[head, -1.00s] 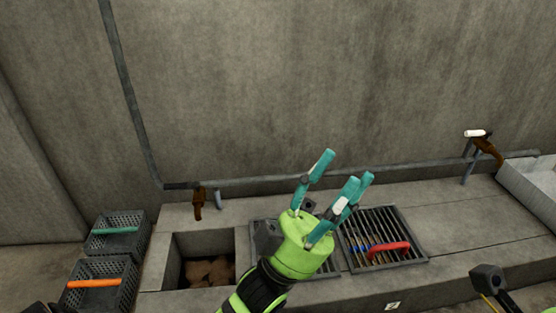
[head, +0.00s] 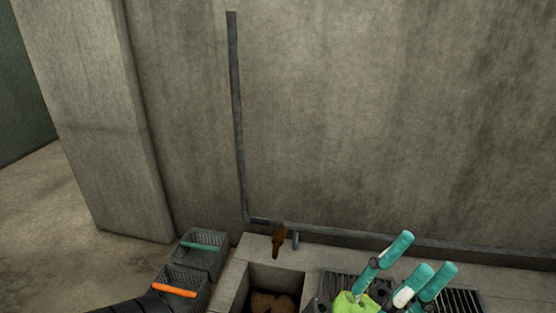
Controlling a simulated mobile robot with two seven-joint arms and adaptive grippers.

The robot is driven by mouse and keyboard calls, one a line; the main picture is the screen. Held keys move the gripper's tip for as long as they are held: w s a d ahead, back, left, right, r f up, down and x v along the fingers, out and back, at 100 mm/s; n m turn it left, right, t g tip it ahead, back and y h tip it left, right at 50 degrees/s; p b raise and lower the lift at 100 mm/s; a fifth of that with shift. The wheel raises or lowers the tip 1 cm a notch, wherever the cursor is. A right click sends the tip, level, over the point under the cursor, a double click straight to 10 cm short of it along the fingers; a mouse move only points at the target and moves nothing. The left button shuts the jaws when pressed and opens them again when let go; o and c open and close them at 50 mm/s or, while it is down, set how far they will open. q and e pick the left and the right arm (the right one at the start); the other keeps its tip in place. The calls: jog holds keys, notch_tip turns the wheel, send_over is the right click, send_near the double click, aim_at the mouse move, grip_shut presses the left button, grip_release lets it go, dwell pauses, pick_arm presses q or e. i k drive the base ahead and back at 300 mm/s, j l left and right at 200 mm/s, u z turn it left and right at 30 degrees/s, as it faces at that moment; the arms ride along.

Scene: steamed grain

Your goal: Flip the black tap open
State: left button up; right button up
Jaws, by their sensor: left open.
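A rust-brown tap (head: 279,240) sits on the grey pipe low on the back wall, just behind the basin in the ledge. I cannot make out a separate black handle on it at this size, nor whether it is open. My left gripper (head: 417,258), green with teal fingers, is at the lower right. Its fingers are spread and hold nothing. It appears well to the right of the tap, apart from it. My right gripper is out of view.
A square basin (head: 237,285) in the concrete ledge holds brown lumps. Two dark crates stand to its left, one with a teal handle (head: 202,246), one with an orange handle (head: 174,290). A metal grate (head: 462,299) lies at right. A pipe (head: 236,120) climbs the wall.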

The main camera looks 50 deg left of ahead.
aim_at(279, 224)
jog(key=u, duration=1.65)
